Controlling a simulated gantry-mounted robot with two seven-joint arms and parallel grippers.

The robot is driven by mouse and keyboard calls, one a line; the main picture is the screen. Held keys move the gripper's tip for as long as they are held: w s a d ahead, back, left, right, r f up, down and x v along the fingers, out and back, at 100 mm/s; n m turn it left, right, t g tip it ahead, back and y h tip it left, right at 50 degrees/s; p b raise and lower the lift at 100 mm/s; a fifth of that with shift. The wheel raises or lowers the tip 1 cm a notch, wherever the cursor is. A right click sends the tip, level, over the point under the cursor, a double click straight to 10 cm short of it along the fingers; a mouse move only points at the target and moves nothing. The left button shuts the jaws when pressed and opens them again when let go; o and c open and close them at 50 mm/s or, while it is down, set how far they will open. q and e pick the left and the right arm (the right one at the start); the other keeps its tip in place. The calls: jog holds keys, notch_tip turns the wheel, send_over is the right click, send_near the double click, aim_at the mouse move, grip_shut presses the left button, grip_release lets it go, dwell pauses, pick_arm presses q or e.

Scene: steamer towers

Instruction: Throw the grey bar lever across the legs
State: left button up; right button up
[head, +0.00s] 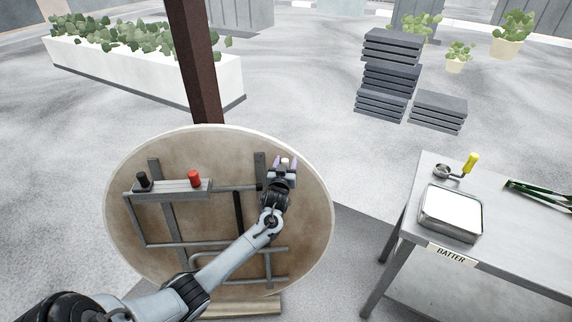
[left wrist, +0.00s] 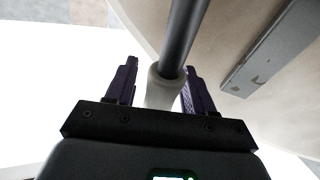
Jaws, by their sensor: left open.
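A round table top (head: 215,140) stands tipped up with its brown underside and folded metal legs (head: 170,225) facing me. My left gripper (head: 284,164) is at its upper right part, with purple fingers open. A pale end piece shows between the fingers (head: 285,160). In the left wrist view, a dark grey bar (left wrist: 184,35) with a pale sleeve (left wrist: 163,88) on its end lies between the open fingers (left wrist: 155,85). The right finger is close to the sleeve; I cannot tell whether it touches.
A grey block (head: 165,190) with a black knob (head: 143,180) and a red knob (head: 194,178) crosses the legs at left. A brown post (head: 195,60) rises behind. A metal table (head: 400,225) with a batter tray (head: 450,213) stands at right. Dark slatted stacks (head: 390,80) stand behind.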

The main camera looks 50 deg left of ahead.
pick_arm(q)
grip_shut()
dwell(0.3)
jog(key=shift+s+a+f+n+g+y+b, duration=0.25)
jog(key=shift+s+a+n+y, duration=0.3)
jog(key=shift+s+n, duration=0.65)
jog(key=shift+s+a+f+n+g+y+b, duration=0.2)
jog(key=shift+s+a+f+n+g+y, duration=0.25)
jog(key=shift+n, duration=1.3)
jog(key=shift+s+a+f+n+g+y+b, duration=0.15)
jog(key=shift+s+a+n+y, duration=0.4)
jog(key=shift+s+n, duration=0.7)
jog(key=shift+w, duration=0.2)
grip_release()
jog(key=shift+d, duration=0.1)
